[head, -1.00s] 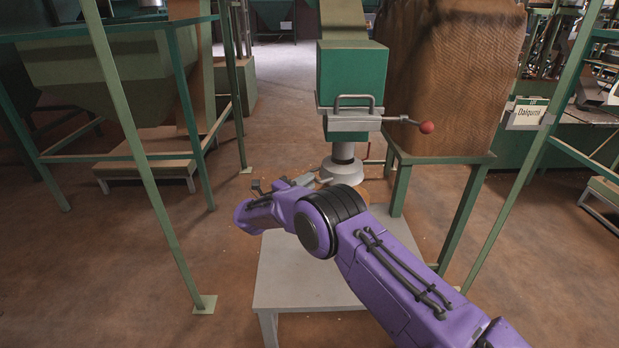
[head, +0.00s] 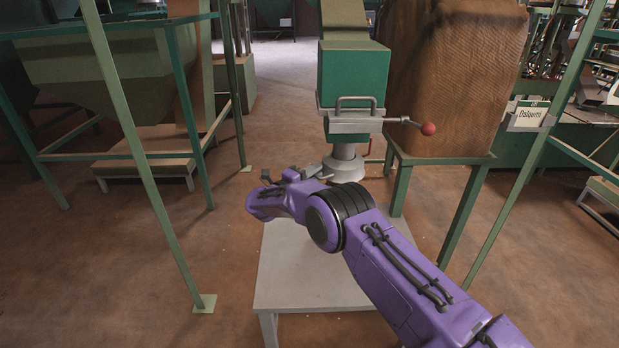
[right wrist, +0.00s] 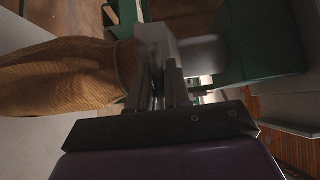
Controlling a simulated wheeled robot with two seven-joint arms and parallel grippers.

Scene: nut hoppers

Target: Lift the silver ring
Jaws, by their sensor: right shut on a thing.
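The silver ring (head: 343,167) sits around the grey spout (head: 343,150) under the green hopper box (head: 352,78). My right gripper (head: 318,172) reaches the ring's left side and is shut on its edge. In the right wrist view, the fingers (right wrist: 160,80) close on the pale, blurred ring (right wrist: 158,42), with the spout (right wrist: 205,52) to its right. The exact contact is hard to see. My left gripper is not in view.
A grey slide plate with a handle and red knob (head: 428,128) sits under the box, above the ring. A pale low table (head: 305,275) stands below my right arm. A brown sack (head: 450,85) on a green stand is to the right. Green frame legs flank the area.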

